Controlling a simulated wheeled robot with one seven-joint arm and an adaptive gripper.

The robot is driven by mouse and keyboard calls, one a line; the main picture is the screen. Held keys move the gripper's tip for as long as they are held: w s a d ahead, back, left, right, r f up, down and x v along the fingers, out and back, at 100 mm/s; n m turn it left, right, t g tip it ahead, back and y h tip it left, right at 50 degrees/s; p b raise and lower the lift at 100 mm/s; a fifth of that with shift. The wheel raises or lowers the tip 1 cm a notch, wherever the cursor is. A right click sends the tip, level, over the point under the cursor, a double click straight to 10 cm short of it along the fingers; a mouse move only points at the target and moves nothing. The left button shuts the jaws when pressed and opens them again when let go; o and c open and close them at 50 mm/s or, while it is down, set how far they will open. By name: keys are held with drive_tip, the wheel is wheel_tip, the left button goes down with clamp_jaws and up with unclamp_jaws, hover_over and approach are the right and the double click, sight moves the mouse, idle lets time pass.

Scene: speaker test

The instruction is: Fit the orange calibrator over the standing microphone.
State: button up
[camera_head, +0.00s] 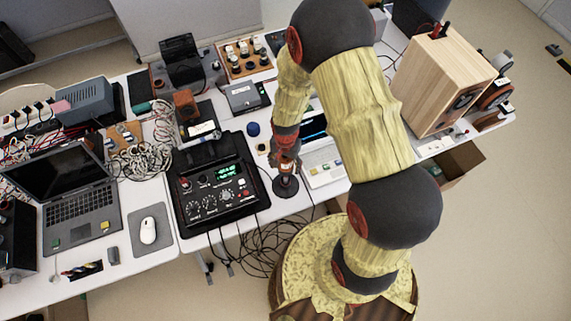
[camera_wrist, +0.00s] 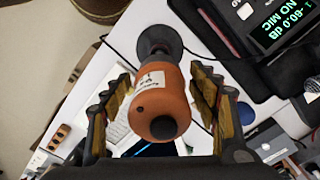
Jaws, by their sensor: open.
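The orange calibrator (camera_wrist: 160,98), a cylinder with a white label and a black knob on its near end, is between the two fingers of my gripper (camera_wrist: 160,76) in the wrist view. The fingers are open, with a gap showing at the left. The dark round base (camera_wrist: 157,42) of the microphone stand lies beyond the calibrator and also shows in the head view (camera_head: 286,187). The calibrator is in line with the stand. The microphone itself is hidden, so I cannot tell how deeply it sits inside. In the head view, my gripper (camera_head: 285,152) is above the stand.
A black meter case (camera_head: 216,184) with a lit display stands left of the stand; in the wrist view its screen (camera_wrist: 285,28) reads "NO MIC". A wooden speaker (camera_head: 432,80) stands farther right. Cables hang at the table's front edge.

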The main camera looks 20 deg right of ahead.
sight(287, 159)
drive_tip(key=shift+o, duration=0.3)
wheel_tip(287, 159, up, 12)
idle(0.6)
drive_tip(key=shift+s+n, duration=0.45)
drive_tip(key=shift+n, duration=0.25)
drive_tip(key=s+r+n+t+b, duration=0.5)
drive_tip(key=s+r+n+b, duration=0.2)
drive_tip(key=s+r+b, duration=0.6)
drive_tip(key=r+b, duration=0.1)
drive_tip(key=b, duration=0.1)
drive_tip(key=shift+r+n+t+b, duration=0.3)
drive_tip(key=shift+r+b, duration=0.1)
